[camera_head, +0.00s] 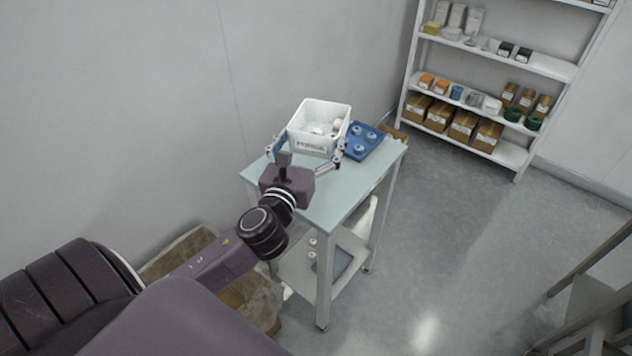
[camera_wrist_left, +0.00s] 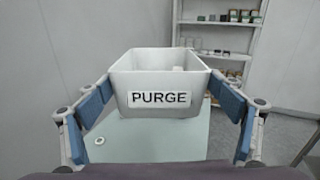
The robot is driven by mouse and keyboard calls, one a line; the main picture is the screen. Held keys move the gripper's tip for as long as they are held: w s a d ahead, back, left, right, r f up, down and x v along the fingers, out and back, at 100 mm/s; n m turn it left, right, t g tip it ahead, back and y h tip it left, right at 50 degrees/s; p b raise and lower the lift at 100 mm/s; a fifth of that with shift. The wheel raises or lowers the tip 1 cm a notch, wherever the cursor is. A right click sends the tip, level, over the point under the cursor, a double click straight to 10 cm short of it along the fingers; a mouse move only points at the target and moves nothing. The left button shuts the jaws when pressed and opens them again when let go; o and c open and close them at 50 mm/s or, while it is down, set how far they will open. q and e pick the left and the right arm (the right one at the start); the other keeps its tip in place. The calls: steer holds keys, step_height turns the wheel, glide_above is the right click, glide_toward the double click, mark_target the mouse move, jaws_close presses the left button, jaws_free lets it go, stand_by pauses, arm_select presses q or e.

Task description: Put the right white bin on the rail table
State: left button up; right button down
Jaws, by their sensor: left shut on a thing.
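A white bin (camera_head: 319,146) with several pale parts inside is at the back of a small light-topped table (camera_head: 342,206). Its front label reads PURGE in the left wrist view (camera_wrist_left: 160,84). My left gripper (camera_head: 310,155) is shut on this bin, with one blue-padded finger at each side, also seen in the left wrist view (camera_wrist_left: 163,106). The bin looks upright. I cannot tell whether its base touches the tabletop or hangs just above it. No second white bin shows, and I cannot tell if this table is the rail table. My right gripper is not in view.
A blue tray (camera_head: 371,136) with pale round parts stands right of the bin. The tabletop's front is clear. A wall shelf (camera_head: 548,66) holds boxes and small parts. A cardboard box (camera_head: 187,250) sits left of the table, and a dark frame (camera_head: 600,318) stands at lower right.

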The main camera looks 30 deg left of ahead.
arm_select(q)
steer(key=shift+w+a+r+y, duration=0.3)
steer(key=shift+w+a+r, duration=0.4)
steer(key=shift+w+a, duration=0.25)
steer(key=shift+w+a+f, duration=0.1)
steer(key=shift+a+f, duration=0.1)
steer(key=shift+f, duration=0.15)
steer(key=shift+d+f+b, duration=0.1)
steer(key=shift+f+b, duration=3.75)
steer(key=shift+f, duration=5.7)
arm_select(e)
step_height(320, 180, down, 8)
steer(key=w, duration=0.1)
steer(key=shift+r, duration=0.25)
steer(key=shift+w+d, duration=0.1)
arm_select(q)
steer(key=shift+f, duration=0.2)
steer(key=o, duration=1.3)
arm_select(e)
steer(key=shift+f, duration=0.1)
arm_select(q)
steer(key=shift+r, duration=0.1)
